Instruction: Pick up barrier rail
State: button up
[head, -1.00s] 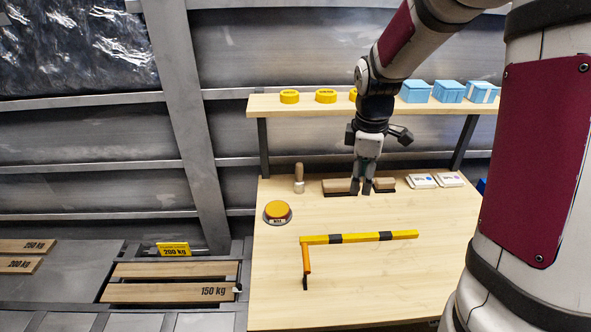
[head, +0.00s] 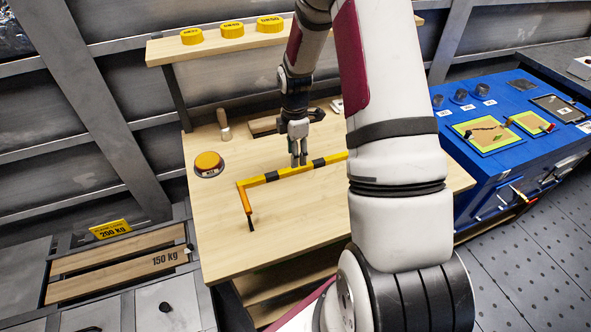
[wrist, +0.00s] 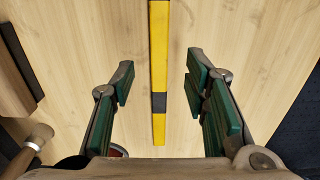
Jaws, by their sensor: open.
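The barrier rail (head: 290,171) is a yellow bar with black bands, lying across the wooden table (head: 235,250). Its left end has a yellow leg with a black tip, and its right end is hidden behind my arm. My gripper (head: 299,163) is at the rail's middle in the head view, fingers pointing down. In the wrist view the rail (wrist: 158,50) runs lengthwise between the two open green-padded fingers (wrist: 165,95), with a gap on each side. Nothing is held. I cannot tell how high the fingertips are above the rail.
A yellow button (head: 208,161) and a wooden-handled stamp (head: 223,124) stand left of my gripper. A brown block (head: 264,127) lies behind it. A shelf (head: 215,47) with yellow discs spans the back. A blue bench (head: 510,160) stands right. The table's front left is clear.

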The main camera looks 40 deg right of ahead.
aim_at(295, 170)
jog(key=shift+d+f+p, duration=0.1)
jog(key=shift+f+p, duration=0.2)
jog(key=shift+f, duration=2.5)
grip_shut()
